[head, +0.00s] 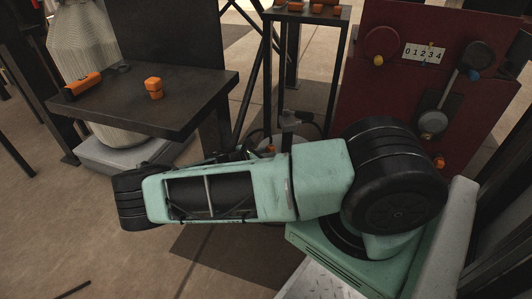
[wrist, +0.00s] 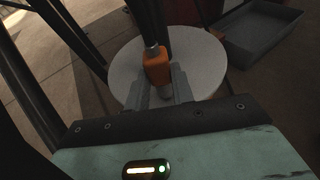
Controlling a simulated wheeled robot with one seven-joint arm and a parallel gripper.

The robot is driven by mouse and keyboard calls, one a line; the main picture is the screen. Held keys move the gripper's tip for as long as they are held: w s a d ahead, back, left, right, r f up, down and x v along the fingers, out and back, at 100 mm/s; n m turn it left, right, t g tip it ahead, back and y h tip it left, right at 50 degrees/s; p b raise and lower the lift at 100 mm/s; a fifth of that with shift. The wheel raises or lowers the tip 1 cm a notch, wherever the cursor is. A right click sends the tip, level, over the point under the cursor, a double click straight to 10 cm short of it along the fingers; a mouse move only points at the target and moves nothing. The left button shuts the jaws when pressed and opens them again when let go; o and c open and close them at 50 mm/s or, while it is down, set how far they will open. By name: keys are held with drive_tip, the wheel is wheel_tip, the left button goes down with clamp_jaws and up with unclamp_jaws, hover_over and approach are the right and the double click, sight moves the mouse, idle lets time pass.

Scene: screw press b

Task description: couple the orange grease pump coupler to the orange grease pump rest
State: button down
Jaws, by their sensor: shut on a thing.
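In the wrist view, my gripper (wrist: 166,88) is shut on an orange block-like piece with a metal tip, which looks like the orange grease pump coupler (wrist: 157,67). It is held in front of a round pale disc (wrist: 205,62); I cannot tell whether it touches it. In the head view my arm hides the gripper. A small orange bit (head: 270,150) shows just behind the arm, and I cannot tell what it belongs to. I cannot tell which orange part is the grease pump rest.
A dark table (head: 190,100) at left holds an orange block (head: 154,88) and an orange-and-black piece (head: 83,84). A red panel (head: 400,85) with dials stands at right. A grey tray (wrist: 262,32) lies beyond the disc. Dark posts stand close by.

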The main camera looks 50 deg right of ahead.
drive_tip(key=c, duration=1.1)
unclamp_jaws()
drive_tip(key=shift+r, duration=0.1)
wheel_tip(320, 180, up, 2)
drive_tip(key=shift+r+p, duration=0.15)
drive_tip(key=shift+p, duration=0.5)
drive_tip(key=shift+r+b, duration=0.1)
drive_tip(key=shift+b, duration=0.7)
